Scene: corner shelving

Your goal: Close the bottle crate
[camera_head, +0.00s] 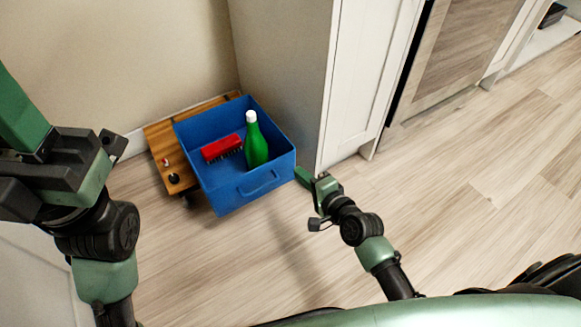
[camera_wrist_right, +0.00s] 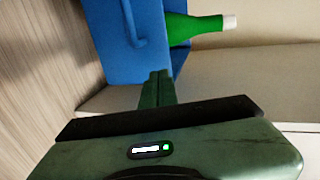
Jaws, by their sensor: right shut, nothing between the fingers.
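The blue bottle crate (camera_head: 232,197) is an open-topped drawer-like box with a handle on its front. It sticks out from a low wooden unit (camera_head: 167,150). A green bottle (camera_head: 256,147) with a white cap stands inside it, next to a red brush (camera_head: 222,148). My right gripper (camera_head: 303,176) is shut and empty just right of the crate's front right corner. In the right wrist view its closed fingers (camera_wrist_right: 158,86) point toward the crate (camera_wrist_right: 118,42); contact cannot be told. My left gripper (camera_head: 22,112) is raised at the left edge, its fingers partly cut off.
A white cabinet side (camera_head: 285,60) stands close to the crate's right, with a cabinet door (camera_head: 370,70) beyond. A beige wall is behind the wooden unit. Small items (camera_head: 172,177) sit on the unit's top. The wood floor (camera_head: 460,200) in front and at right is clear.

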